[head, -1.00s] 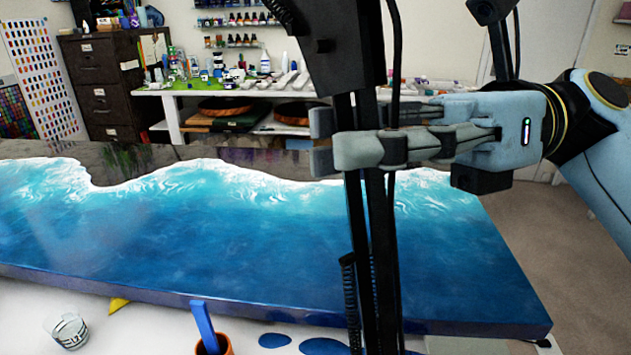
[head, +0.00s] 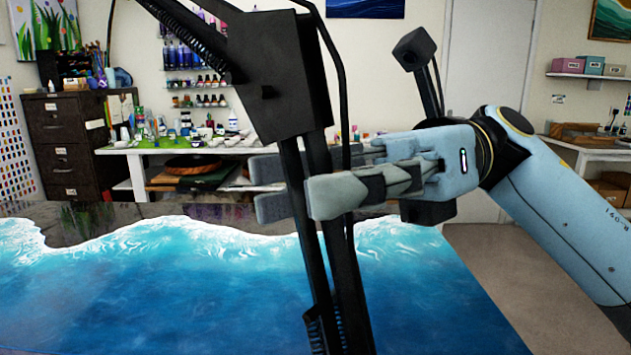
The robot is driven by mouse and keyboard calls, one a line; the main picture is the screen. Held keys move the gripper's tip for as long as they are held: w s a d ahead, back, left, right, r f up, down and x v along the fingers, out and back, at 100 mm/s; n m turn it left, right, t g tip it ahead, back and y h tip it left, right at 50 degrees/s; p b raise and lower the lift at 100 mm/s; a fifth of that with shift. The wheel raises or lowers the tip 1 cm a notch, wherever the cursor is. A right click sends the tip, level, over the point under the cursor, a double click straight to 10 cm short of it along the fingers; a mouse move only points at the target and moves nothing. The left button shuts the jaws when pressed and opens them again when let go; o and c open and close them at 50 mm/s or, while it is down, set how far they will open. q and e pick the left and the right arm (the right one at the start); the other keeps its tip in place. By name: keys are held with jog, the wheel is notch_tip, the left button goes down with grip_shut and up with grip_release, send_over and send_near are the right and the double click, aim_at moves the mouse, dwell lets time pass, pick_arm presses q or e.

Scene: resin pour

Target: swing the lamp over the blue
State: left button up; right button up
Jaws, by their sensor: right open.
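The lamp (head: 282,85) is a black spring-arm lamp. Its elbow joint is at the picture's middle, its twin lower rods run down in front of the slab, and its upper arm goes out of the top left. The lamp's head and base are out of view. The blue (head: 160,300) is the glossy resin of a slab with white wave edges, filling the lower left. My right gripper (head: 287,190) comes in from the right at the lower rods, just below the elbow. Its jaws are open, with the rods passing between the fingers; contact is unclear. My left gripper is not in view.
A dark drawer cabinet (head: 68,148) and a white bench (head: 135,165) with small bottles and paints stand behind the slab. Bottle shelves (head: 195,68) hang on the wall. The floor (head: 520,265) right of the slab is clear.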

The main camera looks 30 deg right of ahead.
jog(key=shift+d, duration=0.1)
jog(key=w+d, duration=0.1)
jog(key=d, duration=1)
jog(key=shift+w+d, duration=0.25)
jog(key=shift+d, duration=0.15)
